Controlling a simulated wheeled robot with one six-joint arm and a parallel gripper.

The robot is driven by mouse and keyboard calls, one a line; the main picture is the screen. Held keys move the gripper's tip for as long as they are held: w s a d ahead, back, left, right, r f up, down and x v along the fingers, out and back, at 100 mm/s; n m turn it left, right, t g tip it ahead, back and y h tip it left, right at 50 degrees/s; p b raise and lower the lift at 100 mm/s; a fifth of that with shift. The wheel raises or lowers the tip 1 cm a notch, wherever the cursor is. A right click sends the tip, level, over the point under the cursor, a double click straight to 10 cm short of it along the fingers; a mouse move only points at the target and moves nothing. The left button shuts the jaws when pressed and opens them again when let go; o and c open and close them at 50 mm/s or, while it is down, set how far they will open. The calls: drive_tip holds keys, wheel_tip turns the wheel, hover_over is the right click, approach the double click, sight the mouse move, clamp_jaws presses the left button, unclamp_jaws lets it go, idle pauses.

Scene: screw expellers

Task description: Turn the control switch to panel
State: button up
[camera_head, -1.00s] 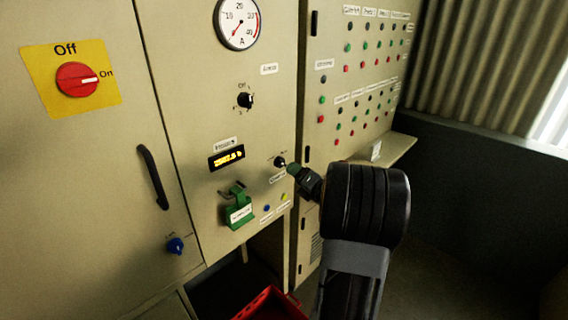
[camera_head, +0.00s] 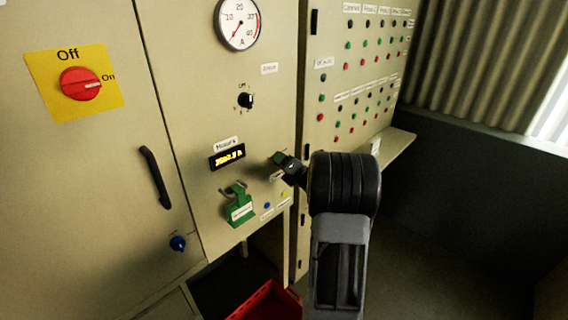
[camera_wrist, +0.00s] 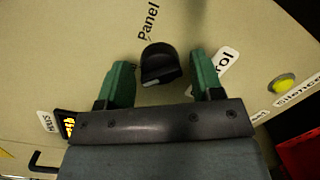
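The control switch (camera_wrist: 158,62) is a black rotary knob on the beige cabinet panel. In the wrist view it sits between the two green fingertips of my gripper (camera_wrist: 161,66), with a gap on each side. The fingers are open and not touching it. The "Panel" label (camera_wrist: 148,21) is above the knob, and a partly hidden label ending in "rol" (camera_wrist: 226,62) is behind the right finger. A pale edge shows on the knob's lower side; its exact setting is unclear. In the head view my gripper (camera_head: 279,158) is at the panel and hides the knob.
A green-handled part (camera_head: 240,205) projects from the panel left of my gripper, below a lit display (camera_head: 228,157). Another black knob (camera_head: 246,100) is higher up. A yellow button (camera_wrist: 284,82) is to the right. A red crate (camera_head: 268,302) is below.

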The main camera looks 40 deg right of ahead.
drive_tip(key=c, duration=0.7)
drive_tip(key=shift+c, duration=0.2)
drive_tip(key=m+b, duration=0.1)
drive_tip(key=m, duration=0.4)
drive_tip(key=shift+d+r+m+g, duration=0.1)
drive_tip(key=shift+r+m+g, duration=0.1)
drive_tip(key=shift+m+g, duration=0.1)
drive_tip(key=m+p, duration=0.1)
drive_tip(key=m, duration=0.2)
drive_tip(key=m+p, duration=0.1)
drive_tip(key=m, duration=0.1)
drive_tip(key=shift+r+m+g+y+p, duration=0.2)
drive_tip(key=shift+m+g+y+p, duration=0.1)
drive_tip(key=shift+m+y+p, duration=0.1)
drive_tip(key=m+y+p, duration=0.1)
drive_tip(key=m+p, duration=0.2)
drive_tip(key=m, duration=0.2)
drive_tip(key=shift+d, duration=0.1)
drive_tip(key=shift+f+p, duration=0.1)
drive_tip(key=shift+p, duration=0.2)
